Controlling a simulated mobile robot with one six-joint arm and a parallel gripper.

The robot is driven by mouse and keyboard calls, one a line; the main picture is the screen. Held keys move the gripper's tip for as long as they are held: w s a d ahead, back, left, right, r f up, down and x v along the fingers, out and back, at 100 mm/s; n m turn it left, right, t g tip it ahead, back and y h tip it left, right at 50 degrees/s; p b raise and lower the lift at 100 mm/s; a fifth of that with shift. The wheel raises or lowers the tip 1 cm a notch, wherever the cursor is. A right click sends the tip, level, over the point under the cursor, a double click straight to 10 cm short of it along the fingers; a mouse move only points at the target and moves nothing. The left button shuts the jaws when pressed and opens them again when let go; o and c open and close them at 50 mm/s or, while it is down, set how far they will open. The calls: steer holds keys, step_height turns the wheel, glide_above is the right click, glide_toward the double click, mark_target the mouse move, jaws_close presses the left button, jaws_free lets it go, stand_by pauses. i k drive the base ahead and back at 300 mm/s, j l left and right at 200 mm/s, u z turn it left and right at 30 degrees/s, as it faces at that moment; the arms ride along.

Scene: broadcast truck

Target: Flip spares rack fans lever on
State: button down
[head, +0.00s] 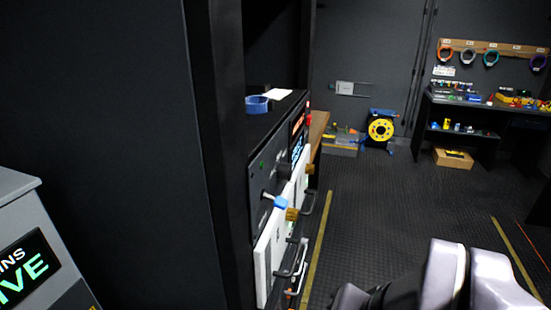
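A lever with a blue tip (280,202) sticks out from a dark panel (258,185) on the side of a black rack (227,150). Its metal shaft points to the right and slightly down. A small green mark shows on the panel above it. No label on this panel can be read, so I cannot tell whether it is the fans lever or whether it is on. White and grey parts of my arm show at the bottom right, well apart from the lever. My gripper's fingers are not visible.
White drawer fronts (263,268) with dark handles and yellow-brown blocks jut out around the lever. A grey console (22,235) stands at the left. A yellow cable reel (381,130) stands far back; the floor between is clear.

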mark_target(278, 201)
steer(key=u, duration=0.3)
steer(key=l+u, duration=0.3)
steer(key=k+l+u, duration=0.15)
steer(key=u, duration=0.15)
